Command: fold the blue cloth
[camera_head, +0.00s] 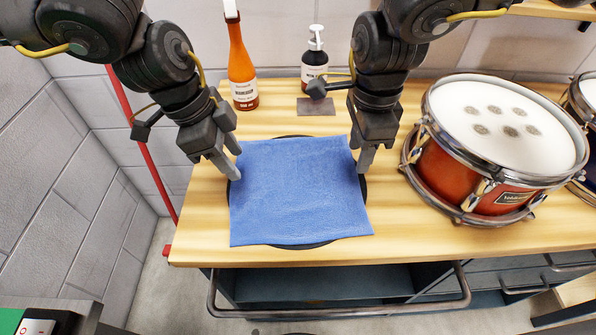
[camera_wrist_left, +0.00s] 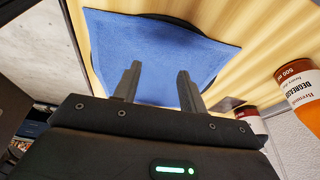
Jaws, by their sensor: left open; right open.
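The blue cloth (camera_head: 298,192) lies flat and spread out on a round dark disc (camera_head: 290,246) on the wooden bench. The cloth also shows in the left wrist view (camera_wrist_left: 150,45). My left gripper (camera_head: 234,173) is at the cloth's upper left edge, with its fingers pointing down at the cloth; in the left wrist view its two fingers (camera_wrist_left: 157,85) stand apart with nothing between them. My right gripper (camera_head: 361,162) is at the cloth's upper right edge, open. I cannot tell whether either gripper touches the cloth.
A red drum (camera_head: 470,172) with a white head stands to the right. The bench (camera_head: 400,238) is clear in front of the drum.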

